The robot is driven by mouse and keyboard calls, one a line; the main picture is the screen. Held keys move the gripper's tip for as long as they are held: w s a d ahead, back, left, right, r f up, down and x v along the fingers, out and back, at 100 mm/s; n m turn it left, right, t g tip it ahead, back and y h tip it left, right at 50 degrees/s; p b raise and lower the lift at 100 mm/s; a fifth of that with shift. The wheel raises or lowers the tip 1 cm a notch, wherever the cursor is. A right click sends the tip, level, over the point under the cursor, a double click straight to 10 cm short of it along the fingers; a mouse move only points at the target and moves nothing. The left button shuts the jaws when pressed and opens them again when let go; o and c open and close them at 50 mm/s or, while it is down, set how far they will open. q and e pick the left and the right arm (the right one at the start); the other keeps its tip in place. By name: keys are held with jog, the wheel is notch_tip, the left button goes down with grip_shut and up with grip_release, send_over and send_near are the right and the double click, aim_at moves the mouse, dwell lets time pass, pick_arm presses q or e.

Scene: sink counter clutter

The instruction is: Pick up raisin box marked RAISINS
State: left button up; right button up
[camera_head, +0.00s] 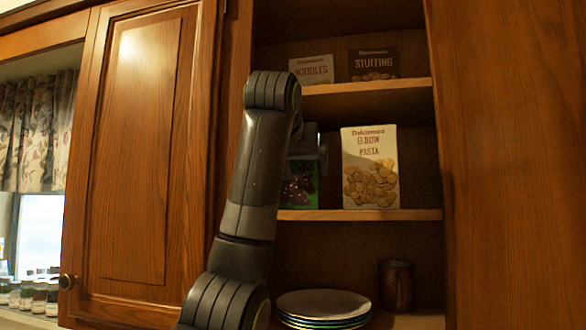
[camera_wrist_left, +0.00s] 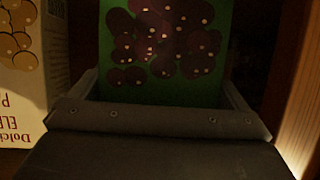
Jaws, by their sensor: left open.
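A green box with dark purple raisin-like shapes (camera_head: 300,186) stands on the middle cupboard shelf, partly hidden behind my left arm. No RAISINS lettering shows on its visible part. In the left wrist view the box (camera_wrist_left: 165,45) fills the upper middle. My left gripper (camera_head: 312,152) is at the upper part of this box, with its jaws open. In the wrist view the jaws lie to either side of the box's near end. I cannot tell whether they touch it. My right gripper is not in view.
A cream Elbow Pasta box (camera_head: 370,168) stands close on the right. Noodles (camera_head: 313,70) and Stuffing (camera_head: 374,65) boxes are on the shelf above. Stacked plates (camera_head: 323,304) and a dark mug (camera_head: 396,286) are below.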

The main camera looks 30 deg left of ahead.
pick_arm(q)
jog(key=shift+s+d, duration=0.1)
jog(key=shift+s, duration=0.05)
jog(key=shift+c, duration=1)
jog(key=c, duration=0.5)
jog(key=shift+c, duration=0.5)
jog(key=shift+r, duration=0.2)
